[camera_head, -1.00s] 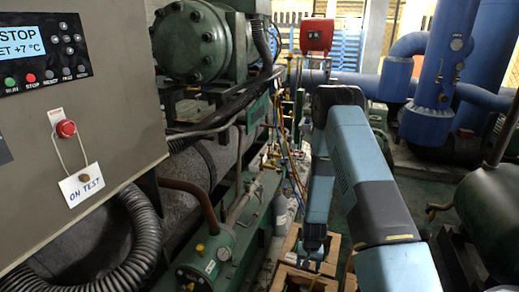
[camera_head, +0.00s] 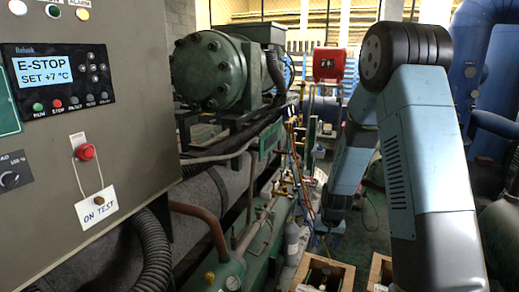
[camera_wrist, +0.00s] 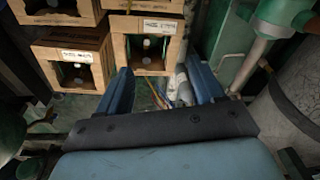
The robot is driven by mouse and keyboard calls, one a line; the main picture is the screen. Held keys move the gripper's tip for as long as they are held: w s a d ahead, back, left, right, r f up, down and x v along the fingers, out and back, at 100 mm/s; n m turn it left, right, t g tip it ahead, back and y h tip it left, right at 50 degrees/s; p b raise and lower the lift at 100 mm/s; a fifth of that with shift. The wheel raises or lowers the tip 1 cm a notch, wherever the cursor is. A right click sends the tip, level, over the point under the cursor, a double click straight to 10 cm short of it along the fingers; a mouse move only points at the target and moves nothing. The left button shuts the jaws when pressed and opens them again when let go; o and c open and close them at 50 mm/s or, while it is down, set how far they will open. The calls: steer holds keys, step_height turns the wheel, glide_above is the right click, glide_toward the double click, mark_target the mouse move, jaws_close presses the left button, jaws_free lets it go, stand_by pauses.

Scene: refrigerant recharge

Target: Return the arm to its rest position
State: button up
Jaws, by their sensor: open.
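My blue and dark-grey arm fills the right of the head view, its elbow raised high and its forearm reaching down and away. My gripper (camera_wrist: 158,66) shows in the wrist view with its two blue fingers apart. Nothing is held between them. It points down toward the floor beside wooden crates; one crate (camera_wrist: 182,33) lies just beyond the fingertips in the picture. In the head view the end of my arm is small and dark near the green machine, and its fingers cannot be made out.
A grey control panel (camera_head: 140,130) with an E-STOP display stands at the left. A green compressor (camera_head: 212,72) and pipes run behind it. Wooden crates (camera_head: 337,270) stand on the floor. A grey bottle (camera_head: 292,240) stands beside them. Blue pipes (camera_head: 490,75) rise at the right.

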steer(key=s+r+t, duration=0.1)
steer(key=s+r, duration=0.3)
steer(key=r, duration=0.7)
steer(key=s+r+t, duration=0.1)
steer(key=s+r, duration=0.3)
steer(key=r, duration=0.7)
steer(key=s+r+n+t, duration=0.1)
steer(key=s+r, duration=0.5)
steer(key=s, duration=0.4)
steer(key=s+d+r, duration=0.1)
steer(key=s+r, duration=0.6)
steer(key=s, duration=0.3)
steer(key=shift+r+n+t, duration=0.15)
steer(key=shift+n+t, duration=0.25)
